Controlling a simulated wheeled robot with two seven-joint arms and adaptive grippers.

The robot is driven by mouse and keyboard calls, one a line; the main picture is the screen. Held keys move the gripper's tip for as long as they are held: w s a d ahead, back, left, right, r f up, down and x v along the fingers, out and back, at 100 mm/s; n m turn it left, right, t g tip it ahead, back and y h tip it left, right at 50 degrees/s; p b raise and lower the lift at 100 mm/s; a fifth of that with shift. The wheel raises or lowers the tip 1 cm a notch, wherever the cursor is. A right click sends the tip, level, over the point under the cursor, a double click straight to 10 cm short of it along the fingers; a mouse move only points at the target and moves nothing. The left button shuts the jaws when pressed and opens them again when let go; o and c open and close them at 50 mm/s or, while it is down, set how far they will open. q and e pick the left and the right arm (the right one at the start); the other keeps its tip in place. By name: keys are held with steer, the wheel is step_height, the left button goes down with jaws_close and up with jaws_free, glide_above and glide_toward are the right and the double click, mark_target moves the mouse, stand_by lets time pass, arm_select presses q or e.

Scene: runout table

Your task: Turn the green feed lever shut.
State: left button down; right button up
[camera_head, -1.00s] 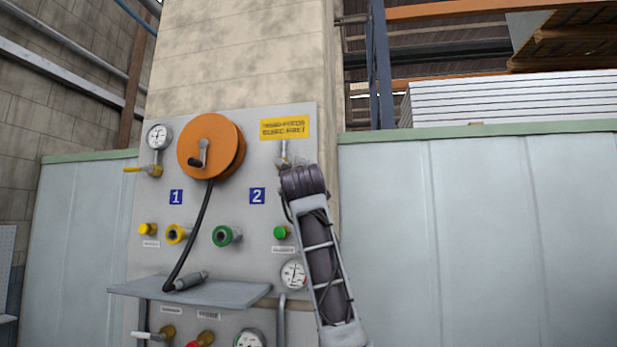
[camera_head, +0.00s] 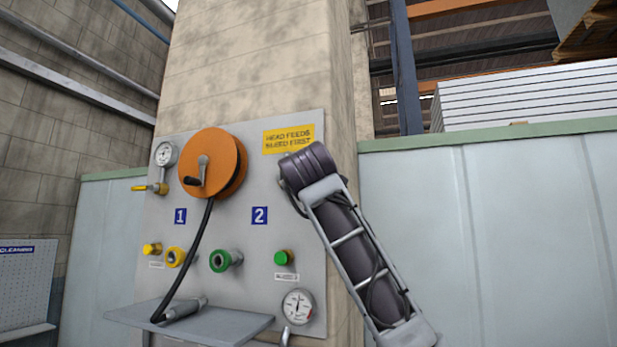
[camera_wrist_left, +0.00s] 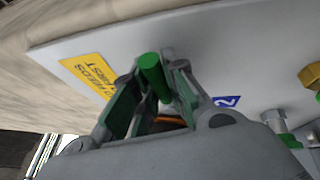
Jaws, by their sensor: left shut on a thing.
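The green feed lever (camera_wrist_left: 152,70) shows in the left wrist view as a green rod standing between the fingers of my left gripper (camera_wrist_left: 153,92). The gripper is shut on it, between the yellow sign and the blue 2 label. In the head view, my arm reaches up from the lower right to the panel (camera_head: 240,285), just below the yellow sign (camera_head: 289,138) and right of the 2 label (camera_head: 260,215). It hides the lever and the gripper there, so the lever's angle to its pipe cannot be told. My right gripper is not in view.
An orange hose reel (camera_head: 222,165) with a black hose hangs left of the arm. A green knob (camera_head: 284,257), a green-ringed coupling (camera_head: 220,260) and a gauge (camera_head: 298,306) sit lower on the panel. A grey shelf (camera_head: 225,327) juts out below.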

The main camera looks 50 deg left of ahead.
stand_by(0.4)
arm_select(q)
steer(key=c, duration=1.4)
jaws_free()
steer(key=shift+c, duration=0.2)
steer(key=v, duration=1.2)
